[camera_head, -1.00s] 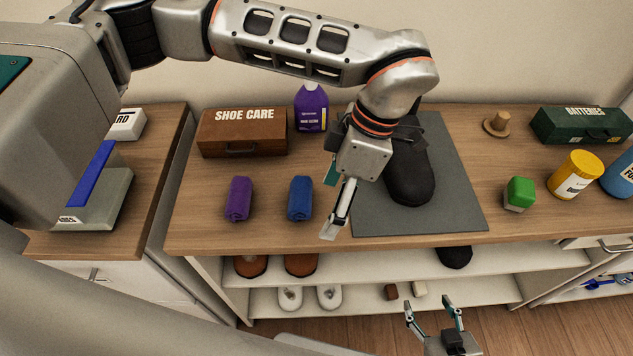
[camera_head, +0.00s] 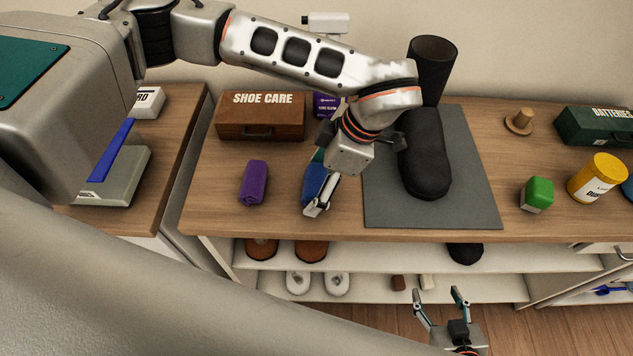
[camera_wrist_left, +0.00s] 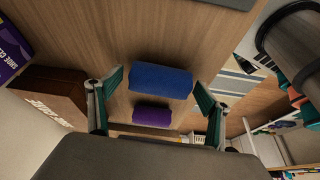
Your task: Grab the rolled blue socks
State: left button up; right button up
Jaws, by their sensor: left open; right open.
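The rolled blue socks (camera_head: 312,180) lie on the wooden top, left of the grey mat, partly hidden behind my left gripper (camera_head: 317,208) in the head view. In the left wrist view the blue socks (camera_wrist_left: 161,80) show between the two spread fingertips of my left gripper (camera_wrist_left: 157,76). That gripper is open; whether a finger touches the socks I cannot tell. The rolled purple socks (camera_head: 254,183) lie to the left, and also show in the left wrist view (camera_wrist_left: 152,116). My right gripper (camera_head: 440,296) is open and empty, low in front of the shelves.
A black boot (camera_head: 424,160) stands on the grey mat (camera_head: 476,205) right of my left gripper. A green-topped block (camera_head: 538,193) and yellow jar (camera_head: 597,178) stand farther right.

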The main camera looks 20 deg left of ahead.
pick_arm(q)
jog(key=c, duration=1)
jog(key=shift+r, duration=0.15)
